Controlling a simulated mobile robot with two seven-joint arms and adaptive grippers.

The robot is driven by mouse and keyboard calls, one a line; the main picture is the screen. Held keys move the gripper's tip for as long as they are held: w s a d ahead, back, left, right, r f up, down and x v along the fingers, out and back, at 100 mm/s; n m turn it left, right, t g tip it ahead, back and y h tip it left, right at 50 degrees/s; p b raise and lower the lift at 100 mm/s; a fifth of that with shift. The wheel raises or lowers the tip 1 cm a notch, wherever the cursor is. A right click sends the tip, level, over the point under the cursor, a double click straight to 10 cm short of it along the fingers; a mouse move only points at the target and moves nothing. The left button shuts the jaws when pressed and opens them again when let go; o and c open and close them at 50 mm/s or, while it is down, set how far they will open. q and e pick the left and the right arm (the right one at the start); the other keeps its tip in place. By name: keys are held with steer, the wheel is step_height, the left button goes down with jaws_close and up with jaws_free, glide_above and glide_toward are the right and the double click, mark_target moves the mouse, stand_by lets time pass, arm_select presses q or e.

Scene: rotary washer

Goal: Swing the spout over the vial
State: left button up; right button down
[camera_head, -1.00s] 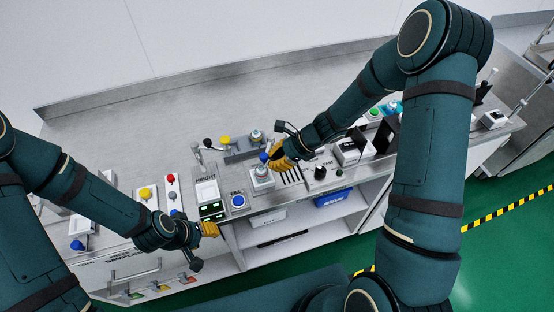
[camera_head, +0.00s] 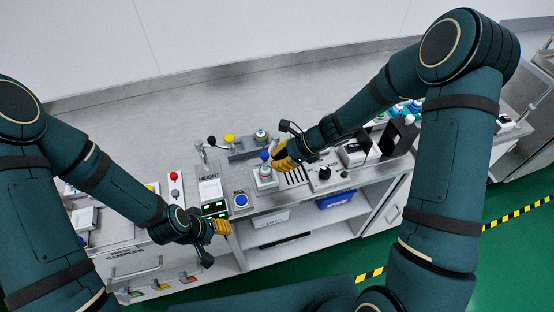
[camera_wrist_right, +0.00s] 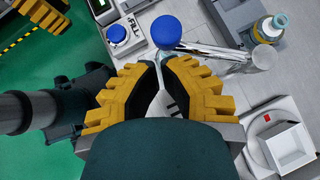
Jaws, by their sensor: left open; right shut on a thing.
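My right gripper (camera_head: 281,156) is shut beside a blue ball knob (camera_head: 264,156) at the middle of the bench. In the right wrist view the gripper (camera_wrist_right: 161,62) closes just below this knob (camera_wrist_right: 166,32), on the metal spout (camera_wrist_right: 212,47) by the look of it; the fingers hide the exact contact. The spout runs right from the knob to a clear upright part. A small clear vessel (camera_head: 265,170), seemingly the vial, stands on a white square pad below the knob; whether the spout lies above it I cannot tell. My left gripper (camera_head: 221,228) is open and empty at the bench's front.
A teal-capped bottle (camera_head: 261,134) stands behind on a grey block. A blue FILL button (camera_head: 241,201) and a green display (camera_head: 214,207) are left of the pad. Black stands (camera_head: 399,136) are at the right.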

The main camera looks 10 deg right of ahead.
arm_select(q)
steer(key=shift+s+d+r+p, duration=0.25)
steer(key=shift+d+r+p, duration=0.2)
steer(key=shift+d+r, duration=0.1)
arm_select(e)
steer(key=d+f+v, duration=0.1)
steer(key=v, duration=1.1)
steer(key=shift+s+d+f, duration=0.15)
steer(key=shift+s+f, duration=0.15)
steer(key=shift+s, duration=0.1)
arm_select(q)
steer(key=shift+a, duration=0.1)
